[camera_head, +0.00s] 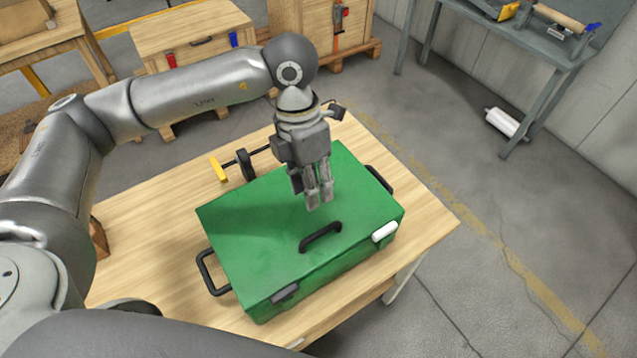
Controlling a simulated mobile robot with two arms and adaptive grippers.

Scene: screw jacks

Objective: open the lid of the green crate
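The green crate (340,272) stands on a light wooden table, and its lid (255,220) is down. A black bar handle (321,237) sits on the lid near its front edge. A grey latch (286,293) and a white latch (384,232) show on the front side. Black carry handles are at the left end (213,273) and the right end (379,180). My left gripper (319,203) points down over the lid, behind the bar handle and apart from it. Its fingers look close together with nothing visible between them; their opening is unclear from this angle. My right gripper is out of view.
A tool with a yellow grip (218,169) and black parts lies behind the crate. The wooden table (150,225) has bare room left of the crate. Wooden cabinets (190,38) stand behind, and a grey workbench (530,38) stands at the upper right.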

